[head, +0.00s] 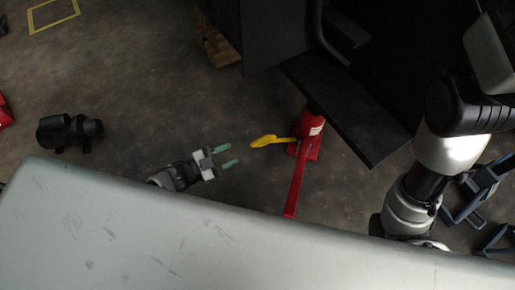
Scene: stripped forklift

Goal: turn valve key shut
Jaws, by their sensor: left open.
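A yellow key-like handle (268,141) sticks out to the left from the side of a red jack-like body (309,131). I take the yellow handle to be the valve key. My left gripper (227,155) has two green fingertips, spread apart with nothing between them. It points right toward the yellow handle's free end, with a short gap between them. My right arm comes in at the right side, but its gripper does not show.
A long red bar (295,188) runs down from the red body. A dark flat plate (348,110) lies close on its right. A black motor-like part (68,132) lies on the floor at left. Blue frames (470,200) stand at far right.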

